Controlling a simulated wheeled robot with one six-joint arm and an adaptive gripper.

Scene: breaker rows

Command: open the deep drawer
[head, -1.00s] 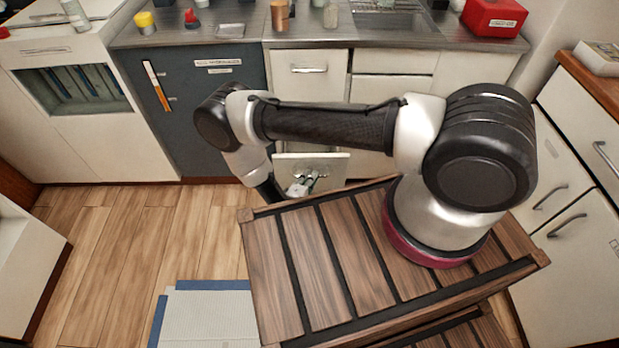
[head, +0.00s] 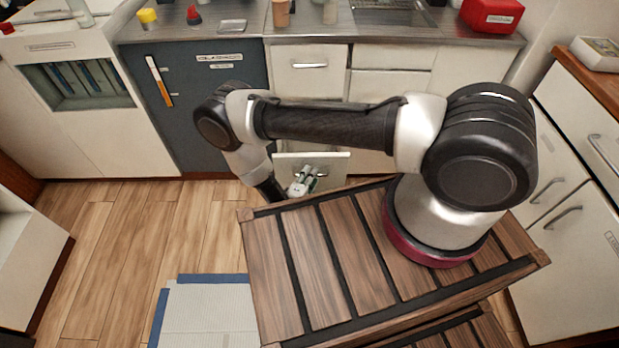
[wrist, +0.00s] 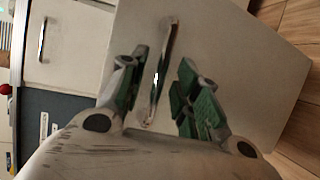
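The deep drawer's pale front (head: 337,161) is low in the cabinet under the counter, and it stands out from the cabinet face. It fills much of the wrist view (wrist: 235,60), with its metal bar handle (wrist: 161,75) near the middle. My gripper (wrist: 163,92) is in front of the drawer; its green-padded fingers are apart, one on each side of the handle, with gaps visible. In the head view my gripper (head: 305,182) covers part of the drawer front, and the handle is hard to make out there. The inside of the drawer is mostly hidden.
A dark grey door (head: 205,120) is left of the drawer. A shallow upper drawer (head: 310,75) is above it. My slatted wooden base lies close in front. Wooden floor (head: 150,230) is clear to the left, with a blue-edged mat (head: 210,310) nearer.

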